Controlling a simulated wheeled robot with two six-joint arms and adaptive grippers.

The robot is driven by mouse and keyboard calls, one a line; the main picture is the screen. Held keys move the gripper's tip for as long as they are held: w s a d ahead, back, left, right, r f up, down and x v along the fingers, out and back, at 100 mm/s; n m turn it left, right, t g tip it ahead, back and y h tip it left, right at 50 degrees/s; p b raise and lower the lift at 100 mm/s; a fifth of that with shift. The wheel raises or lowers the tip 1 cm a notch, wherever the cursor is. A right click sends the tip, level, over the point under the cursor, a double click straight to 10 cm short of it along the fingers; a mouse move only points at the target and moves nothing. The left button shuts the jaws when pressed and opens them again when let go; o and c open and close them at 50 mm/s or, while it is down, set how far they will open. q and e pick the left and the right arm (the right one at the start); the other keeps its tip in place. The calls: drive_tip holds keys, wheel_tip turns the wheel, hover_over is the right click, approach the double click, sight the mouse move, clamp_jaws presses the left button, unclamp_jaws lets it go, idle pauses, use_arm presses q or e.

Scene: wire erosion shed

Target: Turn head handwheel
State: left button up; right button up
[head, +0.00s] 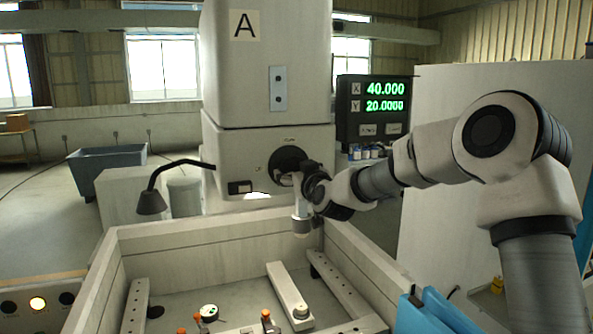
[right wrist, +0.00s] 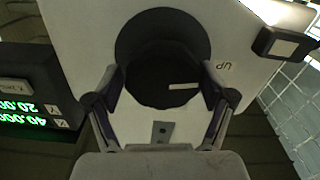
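The head handwheel (head: 284,158) is a round black knob on the front of the pale machine head, partly covered by my right gripper in the head view. In the right wrist view the handwheel (right wrist: 165,72) shows a short white mark on its face and a larger dark disc behind it. My right gripper (right wrist: 161,80) has its fingers spread wide, one on each side of the knob. No clear pinch shows, and I cannot tell whether the pads touch the rim. The gripper also shows in the head view (head: 297,175). My left gripper is not in view.
A black lamp (head: 151,201) on a bent arm stands at left. Below lies an open tank (head: 165,237) with rails, a clamp block (head: 288,292) and orange-topped parts.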

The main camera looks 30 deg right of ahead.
drive_tip(key=shift+a+r, duration=0.1)
drive_tip(key=shift+a, duration=0.05)
drive_tip(key=shift+c, duration=1.3)
drive_tip(key=shift+n, duration=0.3)
drive_tip(key=shift+n+b, duration=0.35)
drive_tip(key=shift+n, duration=0.25)
drive_tip(key=o, duration=0.8)
drive_tip(key=shift+r, duration=0.1)
drive_tip(key=o, duration=0.3)
drive_tip(key=shift+w, duration=0.15)
drive_tip(key=shift+o, duration=0.2)
drive_tip(key=shift+w, duration=0.1)
drive_tip(key=shift+f, duration=0.2)
